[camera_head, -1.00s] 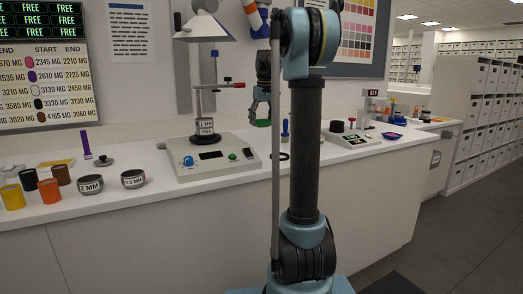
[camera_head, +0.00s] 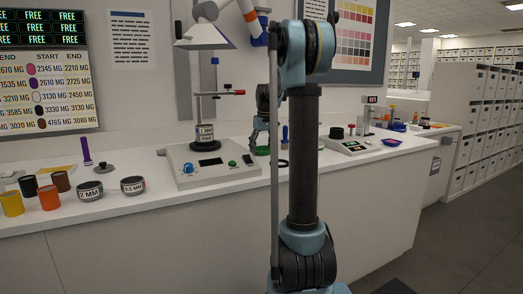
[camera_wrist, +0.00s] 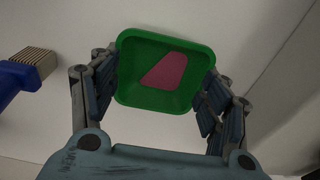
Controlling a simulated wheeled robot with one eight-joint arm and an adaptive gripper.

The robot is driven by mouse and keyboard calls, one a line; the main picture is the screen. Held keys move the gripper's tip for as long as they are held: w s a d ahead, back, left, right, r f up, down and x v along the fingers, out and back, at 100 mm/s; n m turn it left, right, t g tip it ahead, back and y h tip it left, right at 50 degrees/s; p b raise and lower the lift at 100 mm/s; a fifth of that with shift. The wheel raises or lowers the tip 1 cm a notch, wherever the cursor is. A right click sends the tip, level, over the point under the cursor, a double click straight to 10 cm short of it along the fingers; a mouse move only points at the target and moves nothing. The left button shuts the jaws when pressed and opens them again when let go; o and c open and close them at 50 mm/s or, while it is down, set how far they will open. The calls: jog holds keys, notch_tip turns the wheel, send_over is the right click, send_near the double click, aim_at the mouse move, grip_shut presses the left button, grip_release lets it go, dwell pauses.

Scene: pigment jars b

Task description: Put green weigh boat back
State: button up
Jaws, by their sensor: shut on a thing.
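The green weigh boat (camera_wrist: 128,91) is between the two fingers of my gripper (camera_wrist: 160,92) in the wrist view, a finger at each side of it. A dark pink patch (camera_wrist: 168,72) lies inside the boat. In the head view, my gripper (camera_head: 262,140) hangs behind my arm, right of the white scale, with the green boat (camera_head: 262,151) as a small green edge at its fingertips. Whether the boat touches the counter cannot be told.
The white scale (camera_head: 230,178) with its stand is left of the gripper. A blue-handled brush (camera_wrist: 18,82) lies close by at left in the wrist view. A second balance (camera_head: 349,147) and a blue weigh boat (camera_head: 392,142) stand farther right. Jars and cups (camera_head: 89,191) occupy the left counter.

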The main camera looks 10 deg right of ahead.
jog(key=o, duration=0.9)
notch_tip(320, 180, up, 12)
jog(key=s, duration=0.1)
jog(key=shift+s+d, duration=0.2)
jog(key=shift+d, duration=0.05)
